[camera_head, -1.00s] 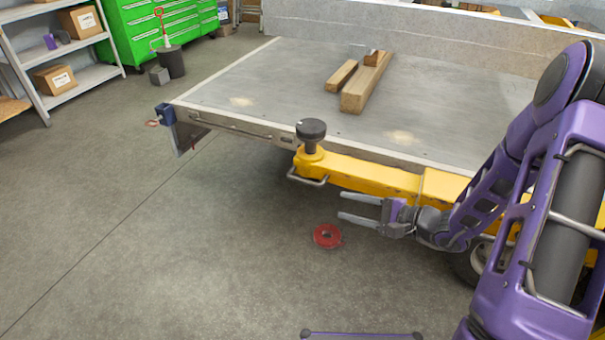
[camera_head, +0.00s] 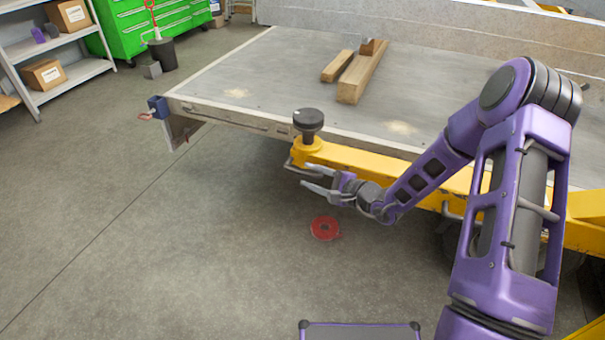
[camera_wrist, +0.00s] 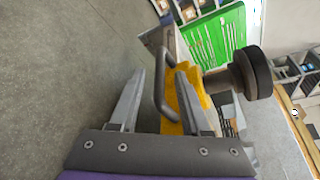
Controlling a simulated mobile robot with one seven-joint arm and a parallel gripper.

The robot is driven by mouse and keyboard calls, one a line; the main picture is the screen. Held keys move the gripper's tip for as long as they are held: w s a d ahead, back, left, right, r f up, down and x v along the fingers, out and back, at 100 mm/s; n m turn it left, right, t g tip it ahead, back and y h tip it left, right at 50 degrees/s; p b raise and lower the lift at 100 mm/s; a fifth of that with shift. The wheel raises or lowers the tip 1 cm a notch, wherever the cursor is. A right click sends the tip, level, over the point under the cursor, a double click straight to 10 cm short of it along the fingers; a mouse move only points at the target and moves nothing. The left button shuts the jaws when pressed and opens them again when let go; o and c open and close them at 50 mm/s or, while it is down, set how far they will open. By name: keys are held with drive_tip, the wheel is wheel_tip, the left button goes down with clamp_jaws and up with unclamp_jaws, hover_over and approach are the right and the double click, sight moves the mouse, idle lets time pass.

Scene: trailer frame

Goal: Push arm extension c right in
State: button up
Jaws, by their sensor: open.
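A yellow arm extension (camera_head: 345,156) juts out from under the trailer bed, with a round black pad (camera_head: 308,119) standing on its end. I see no letter on it. A bent grey handle (camera_head: 291,166) is fixed at its end; it also shows in the wrist view (camera_wrist: 160,98). My gripper (camera_head: 305,179) is open, just in front of the extension's end, near the handle. In the wrist view the handle appears between the two fingers (camera_wrist: 160,78), and I cannot tell whether they touch it. The fingers hold nothing.
The trailer bed (camera_head: 235,72) lies above the extension, with wooden beams (camera_head: 361,76) on it. A red disc (camera_head: 325,228) lies on the floor below my gripper. A blue part (camera_head: 158,107) sits at the bed's left corner. The floor (camera_head: 140,250) to the left is clear.

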drive_tip(key=shift+x, duration=1.7)
clamp_jaws()
